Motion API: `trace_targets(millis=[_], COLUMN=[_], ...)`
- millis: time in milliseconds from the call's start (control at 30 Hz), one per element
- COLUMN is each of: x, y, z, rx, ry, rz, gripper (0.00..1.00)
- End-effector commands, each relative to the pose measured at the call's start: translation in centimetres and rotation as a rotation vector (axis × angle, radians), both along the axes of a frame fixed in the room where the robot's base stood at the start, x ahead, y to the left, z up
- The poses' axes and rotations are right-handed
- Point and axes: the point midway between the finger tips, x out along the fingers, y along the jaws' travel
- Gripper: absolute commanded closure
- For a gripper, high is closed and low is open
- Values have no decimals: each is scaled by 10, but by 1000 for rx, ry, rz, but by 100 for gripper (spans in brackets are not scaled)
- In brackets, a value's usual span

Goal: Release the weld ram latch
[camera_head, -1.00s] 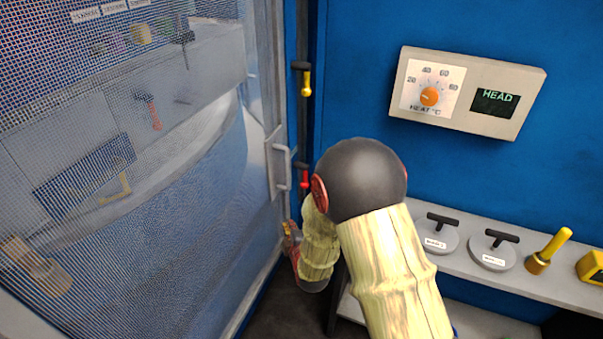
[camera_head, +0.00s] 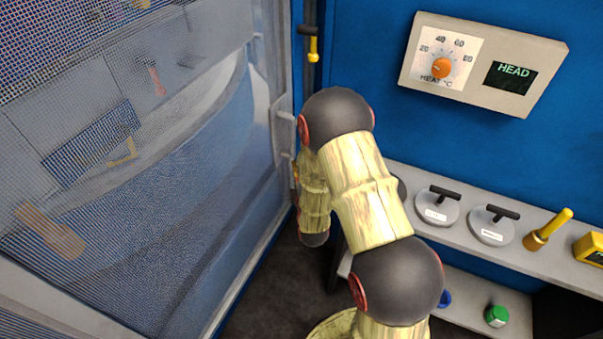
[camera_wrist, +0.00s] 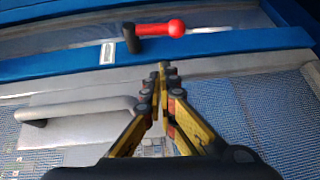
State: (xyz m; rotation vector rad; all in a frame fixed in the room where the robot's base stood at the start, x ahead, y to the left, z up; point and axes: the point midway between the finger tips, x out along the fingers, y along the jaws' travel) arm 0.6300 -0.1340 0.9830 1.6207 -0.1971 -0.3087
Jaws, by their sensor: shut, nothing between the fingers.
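A lever with a red grip and black pivot (camera_wrist: 160,28) lies crosswise on the blue frame post in the wrist view, with a small unreadable label beside it. I cannot tell whether it is the weld ram latch. A yellow-gripped lever with a black pivot (camera_head: 313,45) hangs down on the post higher up in the head view. My gripper (camera_wrist: 161,76) is shut and empty, its tips pointing toward the red lever and apparently short of it. In the head view my arm mostly hides the gripper and hides the red lever.
A mesh door (camera_head: 200,200) with a grey handle (camera_wrist: 80,110) stands left of the post; the handle is close beside my fingers. A heat panel (camera_head: 470,65) is on the blue wall. Lidded pots (camera_head: 436,207) and a yellow-handled tool (camera_head: 548,230) stand on the right shelf.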

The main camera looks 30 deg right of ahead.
Motion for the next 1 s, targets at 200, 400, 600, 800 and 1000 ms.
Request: trace_targets(millis=[200,400,600,800,1000], x=[38,48,52,52,52], y=[-16,-39,-47,-47,-47], z=[-4,-6,-7,-6,-7], rx=[0,0,0,0,-3], ry=[-2,0,0,0,-3], rz=[-2,-2,0,1,1], gripper=[100,100,100,100,100])
